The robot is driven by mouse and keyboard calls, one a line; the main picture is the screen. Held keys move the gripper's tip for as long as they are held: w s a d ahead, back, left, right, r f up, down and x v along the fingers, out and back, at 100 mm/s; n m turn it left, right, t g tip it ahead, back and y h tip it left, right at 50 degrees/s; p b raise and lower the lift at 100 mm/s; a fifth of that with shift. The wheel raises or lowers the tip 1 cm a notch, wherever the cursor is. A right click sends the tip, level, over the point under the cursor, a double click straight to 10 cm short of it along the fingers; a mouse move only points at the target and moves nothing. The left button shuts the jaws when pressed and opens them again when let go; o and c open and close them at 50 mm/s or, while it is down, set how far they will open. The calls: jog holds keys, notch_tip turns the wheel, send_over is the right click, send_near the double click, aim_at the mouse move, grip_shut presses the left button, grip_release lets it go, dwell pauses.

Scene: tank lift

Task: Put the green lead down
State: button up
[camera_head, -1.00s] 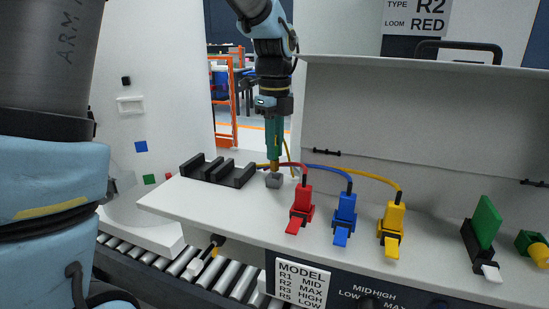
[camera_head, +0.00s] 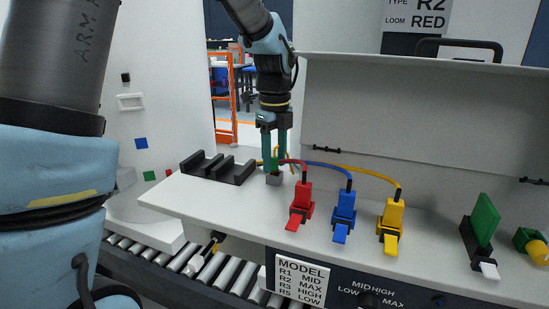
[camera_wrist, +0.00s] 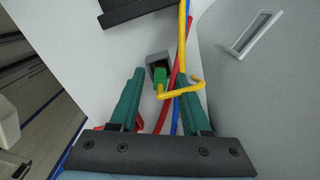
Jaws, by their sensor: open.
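The green lead's plug (camera_wrist: 160,76) shows in the wrist view, at the grey block (camera_wrist: 157,61) on the white shelf; a yellow piece sits at its near end. In the head view the grey block (camera_head: 274,179) stands near the shelf's back left, with a bit of the green plug (camera_head: 275,163) above it. My gripper (camera_head: 275,168) is open just over the block, one finger on each side of the plug. In the wrist view the open fingers (camera_wrist: 159,78) are apart from the plug. How deep the plug sits in the block cannot be told.
A black slotted rack (camera_head: 218,168) lies left of the block. Red (camera_head: 301,204), blue (camera_head: 344,212) and yellow (camera_head: 392,226) plugs stand to the right, their cables running close by my fingers. A green upright plate (camera_head: 485,219) stands farther right. Rollers (camera_head: 225,275) run below the shelf.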

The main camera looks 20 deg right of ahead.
notch_tip(320, 180, up, 12)
jog(key=shift+r+b, duration=0.1)
jog(key=shift+b, duration=0.75)
jog(key=shift+r, duration=0.1)
